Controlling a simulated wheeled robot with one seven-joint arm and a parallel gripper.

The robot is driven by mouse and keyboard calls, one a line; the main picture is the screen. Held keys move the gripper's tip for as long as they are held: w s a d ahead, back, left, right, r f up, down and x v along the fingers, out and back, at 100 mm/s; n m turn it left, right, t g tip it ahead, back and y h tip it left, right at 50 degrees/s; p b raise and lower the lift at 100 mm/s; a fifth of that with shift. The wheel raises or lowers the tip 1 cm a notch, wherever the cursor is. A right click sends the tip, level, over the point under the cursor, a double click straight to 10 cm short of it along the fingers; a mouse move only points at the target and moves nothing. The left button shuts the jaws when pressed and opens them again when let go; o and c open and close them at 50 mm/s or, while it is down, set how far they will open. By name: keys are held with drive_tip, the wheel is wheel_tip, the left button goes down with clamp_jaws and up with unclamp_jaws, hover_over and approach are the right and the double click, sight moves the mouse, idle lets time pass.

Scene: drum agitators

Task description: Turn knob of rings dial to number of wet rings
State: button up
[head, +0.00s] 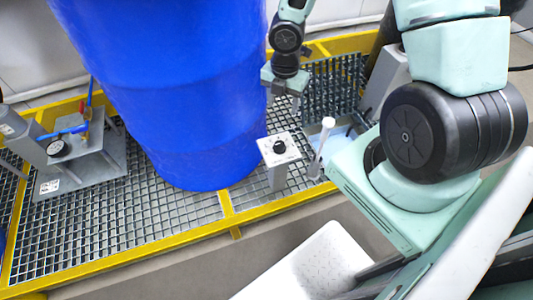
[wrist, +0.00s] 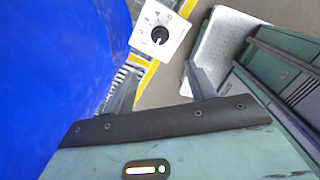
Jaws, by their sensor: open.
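The dial is a white square plate (head: 290,155) with a round black knob (head: 279,147) in its middle, on a grey post beside the blue drum. The plate also shows at the top of the wrist view (wrist: 147,20), with the black knob (wrist: 159,35) and small dark marks around it, too small to read. The knob's setting cannot be made out. In the wrist view the two fingers (wrist: 162,70) point toward the dial, apart from the knob. I cannot make out any wet rings.
The large blue drum (head: 180,100) stands close left of the dial on a yellow-edged grating (head: 130,215). A white-tipped rod (head: 322,145) stands just right of the dial. A white step (head: 310,265) is in front.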

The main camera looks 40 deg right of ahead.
sight(280, 143)
wheel_tip(280, 143, down, 18)
drive_tip(key=b, duration=0.8)
drive_tip(key=shift+f, duration=0.15)
drive_tip(key=shift+c, duration=0.3)
drive_tip(key=c, duration=0.9)
